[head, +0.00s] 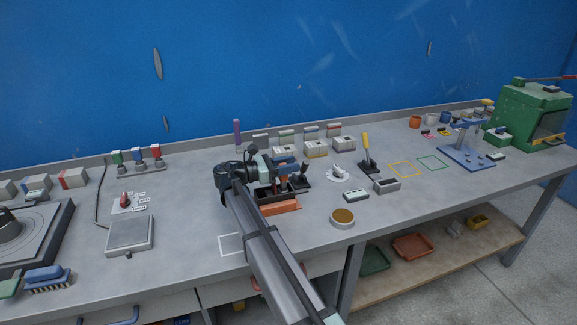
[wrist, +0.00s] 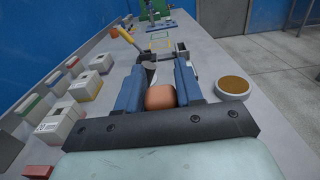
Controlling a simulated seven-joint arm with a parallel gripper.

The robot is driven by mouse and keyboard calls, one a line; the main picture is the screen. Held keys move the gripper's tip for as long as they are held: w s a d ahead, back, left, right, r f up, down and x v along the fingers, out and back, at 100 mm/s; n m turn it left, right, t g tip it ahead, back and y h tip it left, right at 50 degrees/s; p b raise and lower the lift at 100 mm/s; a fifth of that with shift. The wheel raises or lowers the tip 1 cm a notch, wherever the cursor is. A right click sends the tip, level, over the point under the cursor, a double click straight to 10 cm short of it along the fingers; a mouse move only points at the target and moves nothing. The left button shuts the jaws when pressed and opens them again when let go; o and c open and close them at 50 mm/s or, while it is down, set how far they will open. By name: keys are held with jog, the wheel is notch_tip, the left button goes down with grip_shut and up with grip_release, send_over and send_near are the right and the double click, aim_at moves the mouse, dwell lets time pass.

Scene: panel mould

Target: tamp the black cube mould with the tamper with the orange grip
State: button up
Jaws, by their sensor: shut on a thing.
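My gripper (head: 284,177) is over the middle of the bench, and its blue fingers (wrist: 159,88) are closed on the rounded orange grip (wrist: 160,97) of the tamper in the wrist view. I cannot tell for sure whether this is the black cube mould.
A round pan with brown fill (head: 342,217) sits near the front edge. Several pale boxes (head: 316,149) line the back.

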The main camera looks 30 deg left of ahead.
jog(key=shift+r, duration=1.65)
notch_tip(320, 180, up, 7)
jog(key=v, duration=0.7)
notch_tip(320, 180, down, 7)
jog(key=shift+w+d, duration=0.15)
dwell(0.6)
jog(key=shift+f, duration=0.1)
dwell(0.3)
jog(key=shift+f, duration=1.65)
jog(key=shift+r, duration=0.2)
